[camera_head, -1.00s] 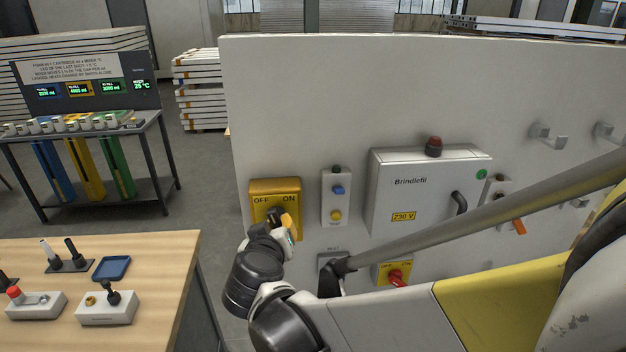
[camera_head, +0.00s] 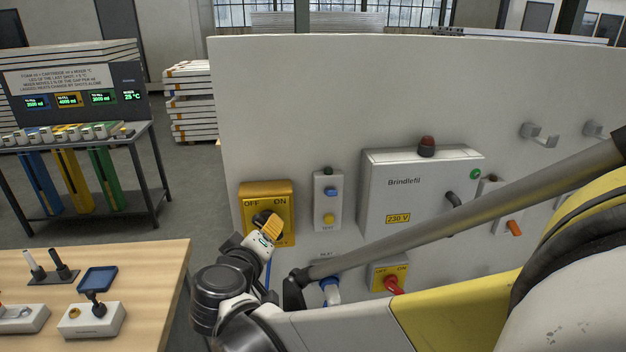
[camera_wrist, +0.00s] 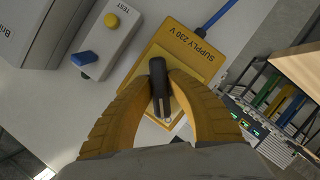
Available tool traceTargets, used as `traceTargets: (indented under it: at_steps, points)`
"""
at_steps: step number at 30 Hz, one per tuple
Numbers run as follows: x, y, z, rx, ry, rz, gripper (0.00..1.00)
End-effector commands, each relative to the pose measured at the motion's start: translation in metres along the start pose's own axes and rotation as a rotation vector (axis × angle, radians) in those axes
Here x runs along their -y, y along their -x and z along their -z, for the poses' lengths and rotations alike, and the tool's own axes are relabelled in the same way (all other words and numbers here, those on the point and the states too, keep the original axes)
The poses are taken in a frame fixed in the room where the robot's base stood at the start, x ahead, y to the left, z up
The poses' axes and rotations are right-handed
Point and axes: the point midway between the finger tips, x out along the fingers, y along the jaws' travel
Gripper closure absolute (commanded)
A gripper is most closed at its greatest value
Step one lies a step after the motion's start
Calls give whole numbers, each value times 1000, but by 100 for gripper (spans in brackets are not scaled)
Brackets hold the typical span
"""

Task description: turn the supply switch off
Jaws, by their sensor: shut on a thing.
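The supply switch (camera_head: 251,230) is a yellow box marked OFF and ON, low on the left part of the white panel. In the wrist view its label (camera_wrist: 203,53) reads SUPPLY 230 V. My gripper (camera_head: 268,226) is at the front of this box. The wrist view shows the yellow fingers of my gripper (camera_wrist: 158,72) shut around the black switch handle (camera_wrist: 158,84), one finger on each side. The head view hides most of the handle behind the gripper, so I cannot tell for sure which mark it points to.
Right of the switch are a button box (camera_head: 327,200) and the grey Brindlefil cabinet (camera_head: 412,190). Below is a smaller yellow switch with a red handle (camera_head: 394,286), close to my arm. A wooden table (camera_head: 150,270) stands at the left. A blue cable (camera_wrist: 222,14) leaves the supply box.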

Motion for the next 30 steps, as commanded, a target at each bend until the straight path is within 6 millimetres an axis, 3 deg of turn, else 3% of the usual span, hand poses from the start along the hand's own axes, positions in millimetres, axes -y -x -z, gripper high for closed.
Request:
traceTargets:
  at_steps: [8, 9, 11, 22, 30]
  points:
    - [0, 0, -2, 4, -2, 0, 100]
    - [0, 0, -2, 4, -2, 0, 78]
    - [0, 0, -2, 4, -2, 0, 59]
    - [-3, 1, 2, 1, -1, 0, 59]
    - [-39, 14, 33, 1, 0, -2, 59]
